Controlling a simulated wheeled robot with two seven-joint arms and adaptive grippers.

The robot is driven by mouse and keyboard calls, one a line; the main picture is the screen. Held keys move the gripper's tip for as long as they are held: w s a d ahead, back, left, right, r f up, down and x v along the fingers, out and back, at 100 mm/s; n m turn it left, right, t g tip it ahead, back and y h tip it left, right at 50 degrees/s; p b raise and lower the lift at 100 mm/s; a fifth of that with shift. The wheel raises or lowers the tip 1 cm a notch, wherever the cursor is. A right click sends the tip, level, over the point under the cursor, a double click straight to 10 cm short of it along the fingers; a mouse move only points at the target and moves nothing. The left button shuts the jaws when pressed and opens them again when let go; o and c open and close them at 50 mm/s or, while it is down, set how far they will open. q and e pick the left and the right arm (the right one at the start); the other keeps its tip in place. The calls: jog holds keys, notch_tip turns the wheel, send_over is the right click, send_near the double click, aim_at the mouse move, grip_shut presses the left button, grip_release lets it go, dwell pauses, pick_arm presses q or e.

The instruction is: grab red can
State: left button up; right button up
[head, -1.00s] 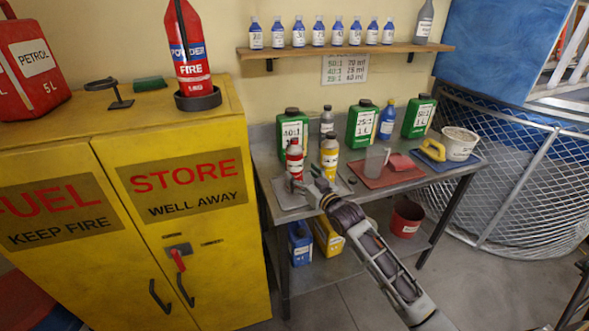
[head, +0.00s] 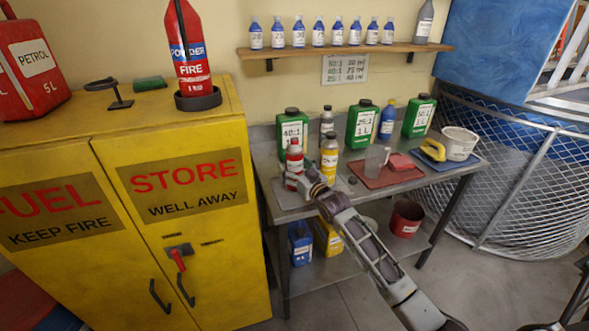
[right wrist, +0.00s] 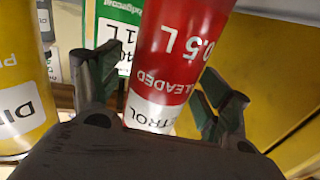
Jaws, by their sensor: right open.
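A gap shows between the can and the right finger. The left finger is close to the can; contact is unclear. My left gripper is not in view.
A yellow can (head: 329,157) stands close right of the red one; it also shows in the wrist view (right wrist: 22,105). A green jug (head: 292,128) stands behind. A jug, red tray (head: 375,180) and white tub (head: 460,143) are further right. The yellow cabinet (head: 170,215) borders the left.

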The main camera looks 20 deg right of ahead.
jog(key=shift+c, duration=0.3)
jog(key=c, duration=0.9)
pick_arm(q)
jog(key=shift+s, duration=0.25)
pick_arm(e)
jog(key=shift+c, duration=1.2)
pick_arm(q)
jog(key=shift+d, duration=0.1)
pick_arm(e)
jog(key=shift+r, duration=0.4)
